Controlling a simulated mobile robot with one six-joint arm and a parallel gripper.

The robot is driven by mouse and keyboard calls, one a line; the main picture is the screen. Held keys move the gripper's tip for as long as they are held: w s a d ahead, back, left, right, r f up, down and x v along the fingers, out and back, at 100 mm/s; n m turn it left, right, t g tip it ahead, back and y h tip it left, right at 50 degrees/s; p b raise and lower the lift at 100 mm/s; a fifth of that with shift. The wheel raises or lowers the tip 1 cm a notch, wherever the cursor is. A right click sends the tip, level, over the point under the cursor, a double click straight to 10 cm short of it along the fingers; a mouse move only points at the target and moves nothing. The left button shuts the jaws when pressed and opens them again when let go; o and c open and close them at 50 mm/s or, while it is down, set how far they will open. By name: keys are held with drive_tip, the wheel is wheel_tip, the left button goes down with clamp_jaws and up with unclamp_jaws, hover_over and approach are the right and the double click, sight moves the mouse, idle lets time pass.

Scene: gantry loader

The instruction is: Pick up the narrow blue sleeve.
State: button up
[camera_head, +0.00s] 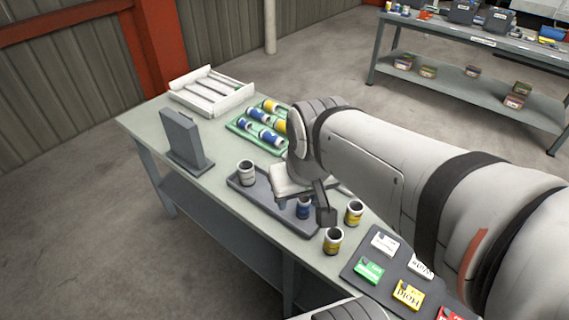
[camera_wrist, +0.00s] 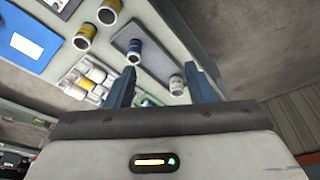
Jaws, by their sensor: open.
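A blue sleeve (camera_head: 304,208) with a pale rim stands upright in the dark grey tray (camera_head: 240,184), near its right end. It also shows in the wrist view (camera_wrist: 134,54), by the tip of the left finger. My gripper (camera_head: 306,214) is open over that end of the tray, its fingers on either side of the sleeve in the head view. In the wrist view my gripper (camera_wrist: 160,74) has nothing between its fingers, and the sleeve lies beyond them. More blue sleeves (camera_head: 270,139) lie in the green tray (camera_head: 240,128); I cannot tell their widths for sure.
A white sleeve (camera_head: 246,174) stands at the dark tray's left end. Two yellow sleeves (camera_head: 333,241) (camera_head: 354,213) stand just right of that tray. A grey upright stand (camera_head: 184,140) and white tray (camera_head: 211,92) are further left. A dark card panel (camera_head: 385,277) lies in front right.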

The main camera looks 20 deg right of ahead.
drive_tip(key=shift+o, duration=1.4)
drive_tip(key=w+d+f+g+b, duration=0.1)
drive_tip(key=w+d+f+b, duration=0.1)
drive_tip(key=w+f+b, duration=0.2)
drive_tip(key=w+f, duration=0.3)
drive_tip(key=w, duration=0.2)
drive_tip(key=shift+d+f+m, duration=0.25)
drive_tip(key=shift+d+m, duration=0.05)
drive_tip(key=shift+d, duration=0.1)
drive_tip(key=g+b, duration=0.2)
drive_tip(key=b, duration=0.2)
hover_over(303, 206)
drive_tip(key=w+d, duration=0.2)
drive_tip(key=shift+m, duration=0.4)
drive_tip(key=f, duration=1.3)
drive_tip(key=shift+w+a+f, duration=0.2)
drive_tip(key=shift+a+f, duration=0.05)
drive_tip(key=shift+w+d+f, duration=0.1)
drive_tip(key=shift+w+f, duration=0.05)
drive_tip(key=shift+f, duration=0.2)
drive_tip(key=f, duration=0.7)
drive_tip(key=shift+s+a+f, duration=0.3)
drive_tip(key=shift+c, duration=0.2)
drive_tip(key=c, duration=1.2)
